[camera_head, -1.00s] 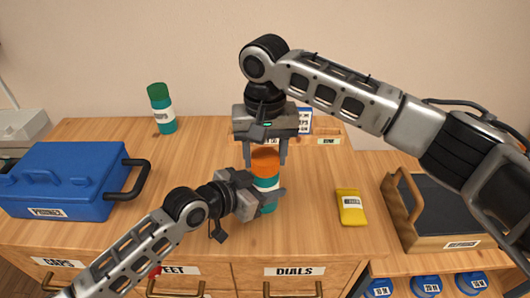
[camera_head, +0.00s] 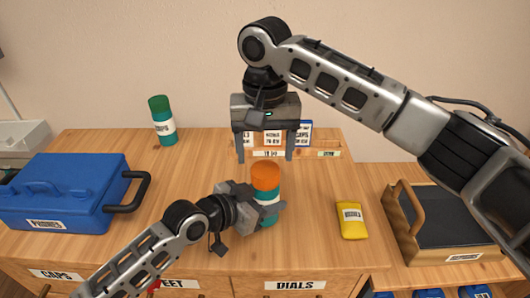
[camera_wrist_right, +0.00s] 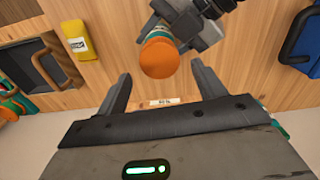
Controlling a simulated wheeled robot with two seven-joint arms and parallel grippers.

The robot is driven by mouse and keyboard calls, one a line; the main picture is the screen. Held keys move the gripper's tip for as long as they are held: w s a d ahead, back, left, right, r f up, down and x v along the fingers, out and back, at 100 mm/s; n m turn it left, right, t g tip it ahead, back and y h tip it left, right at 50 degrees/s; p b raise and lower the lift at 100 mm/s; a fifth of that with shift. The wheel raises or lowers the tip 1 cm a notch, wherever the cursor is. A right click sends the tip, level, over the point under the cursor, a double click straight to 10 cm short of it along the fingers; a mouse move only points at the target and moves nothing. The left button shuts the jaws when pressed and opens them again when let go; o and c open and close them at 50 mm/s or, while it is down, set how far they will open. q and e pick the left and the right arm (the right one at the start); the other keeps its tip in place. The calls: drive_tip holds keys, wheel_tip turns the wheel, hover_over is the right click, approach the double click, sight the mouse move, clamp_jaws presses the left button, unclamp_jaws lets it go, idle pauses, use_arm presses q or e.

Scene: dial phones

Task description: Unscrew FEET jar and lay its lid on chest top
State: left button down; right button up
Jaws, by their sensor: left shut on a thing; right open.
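A teal jar (camera_head: 268,222) with an orange lid (camera_head: 265,177) stands upright near the front middle of the chest top (camera_head: 320,200). Its label is mostly hidden, so I cannot read it. My left gripper (camera_head: 268,205) is shut on the jar's body, below the lid. My right gripper (camera_head: 265,155) is open and empty, above and apart from the lid. In the right wrist view the orange lid (camera_wrist_right: 160,58) sits just beyond the open fingers (camera_wrist_right: 161,88). The lid is on the jar.
A green-lidded jar (camera_head: 162,120) stands at the back left. A blue toolbox (camera_head: 65,190) is at the left. A yellow packet (camera_head: 351,220) lies right of the jar, and a wooden tray (camera_head: 405,240) is at the far right.

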sight(265, 169)
wheel_tip(265, 169, up, 2)
drive_tip(key=m, duration=0.6)
drive_tip(key=shift+r, duration=0.1)
drive_tip(key=m, duration=0.1)
drive_tip(key=r+m, duration=0.1)
drive_tip(key=shift+m, duration=0.7)
drive_tip(key=shift+f, duration=0.15)
wheel_tip(265, 169, down, 8)
drive_tip(key=shift+r, duration=0.25)
drive_tip(key=c, duration=1)
drive_tip(key=n, duration=0.5)
drive_tip(key=shift+n, duration=0.3)
drive_tip(key=n, duration=0.4)
